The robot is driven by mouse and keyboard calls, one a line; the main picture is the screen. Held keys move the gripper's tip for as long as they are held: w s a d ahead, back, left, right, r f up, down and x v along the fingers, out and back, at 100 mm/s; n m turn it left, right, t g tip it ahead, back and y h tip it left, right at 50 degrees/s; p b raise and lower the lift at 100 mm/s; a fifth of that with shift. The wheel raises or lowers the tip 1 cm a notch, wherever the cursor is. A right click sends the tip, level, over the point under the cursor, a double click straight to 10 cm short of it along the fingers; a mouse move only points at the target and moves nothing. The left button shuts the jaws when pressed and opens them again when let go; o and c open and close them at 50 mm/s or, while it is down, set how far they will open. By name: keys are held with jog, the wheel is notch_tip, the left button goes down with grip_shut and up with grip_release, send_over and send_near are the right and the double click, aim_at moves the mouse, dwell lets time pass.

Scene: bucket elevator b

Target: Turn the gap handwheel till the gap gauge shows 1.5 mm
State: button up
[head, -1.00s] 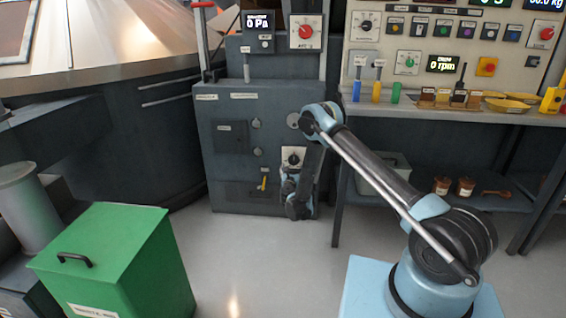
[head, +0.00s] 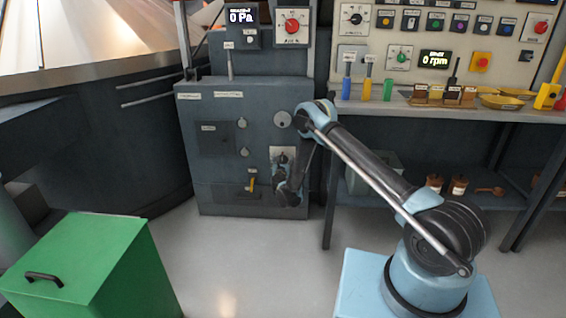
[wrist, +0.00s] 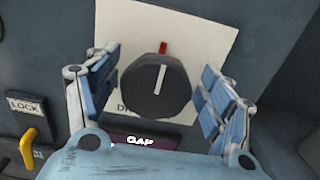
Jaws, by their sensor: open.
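A dark faceted knob (wrist: 157,88) with a white pointer line stands on a white plate (wrist: 205,25) in the wrist view. The line points nearly straight up, close to a red mark (wrist: 163,47). A "GAP" label (wrist: 140,141) shows below the plate, partly behind my gripper. My gripper (wrist: 153,88) is open, with one blue finger on each side of the knob and space between; I cannot tell any contact. In the head view my gripper (head: 283,178) is in front of the plate low on the dark cabinet (head: 215,110). No gap reading is legible.
A yellow lever (wrist: 28,148) beside a "LOCK" label (wrist: 25,106) is left of my gripper; the lever also shows in the head view (head: 251,183). A green bin (head: 90,265) stands at the front left. A bench (head: 450,115) with jars and controls is on the right.

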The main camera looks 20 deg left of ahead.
jog(key=shift+a, duration=0.1)
jog(key=c, duration=1)
jog(key=shift+c, duration=0.2)
jog(key=m, duration=0.4)
jog(key=shift+d+f+m, duration=0.1)
jog(key=shift+d+m, duration=0.05)
jog(key=shift+m, duration=0.85)
jog(key=shift+d+m, duration=0.1)
jog(key=shift+m, duration=0.9)
jog(key=o, duration=1)
jog(key=shift+o, duration=0.2)
